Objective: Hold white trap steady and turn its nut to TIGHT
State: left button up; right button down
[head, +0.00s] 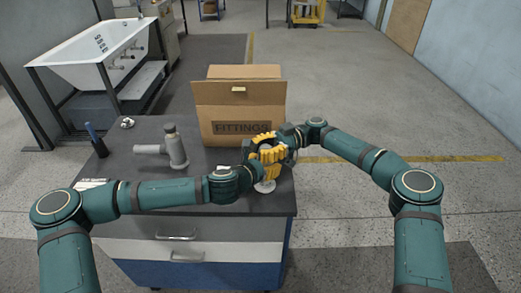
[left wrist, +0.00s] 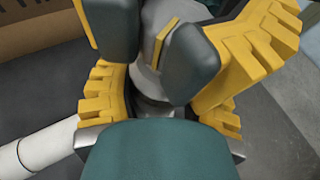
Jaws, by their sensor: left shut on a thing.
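The white trap stands at the front right of the bench, mostly hidden by my grippers; its pale round foot (head: 264,187) shows below them. In the left wrist view, its pale body (left wrist: 150,75) shows between the fingers, with a thin yellow mark (left wrist: 166,40) near the top. My left gripper (head: 259,165) is shut on the trap from the left, low on its body. My right gripper (head: 277,145) is at the trap's upper part from the right, its dark pads beside the pale body. Whether it is closed there is unclear. The nut and any TIGHT label are not readable.
A grey trap (head: 175,148) stands left of my grippers. An open cardboard box marked FITTINGS (head: 240,108) is behind them. A blue marker-like item (head: 96,140) and a small metal part (head: 127,122) are at the bench's left. A white pipe (left wrist: 35,150) shows in the left wrist view.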

jog(key=shift+w+d+g, duration=0.1)
jog(key=shift+d+g, duration=0.05)
jog(key=shift+g, duration=0.15)
jog(key=shift+f+n+g+h, duration=0.1)
jog(key=shift+n+g+h, duration=0.7)
jog(key=shift+n+g, duration=0.2)
jog(key=shift+d+n+g+h, duration=0.2)
jog(key=shift+n+g+h, duration=0.3)
jog(key=shift+g, duration=0.1)
jog(key=c, duration=0.5)
grip_release()
jog(key=shift+s, duration=0.2)
jog(key=shift+a, duration=0.1)
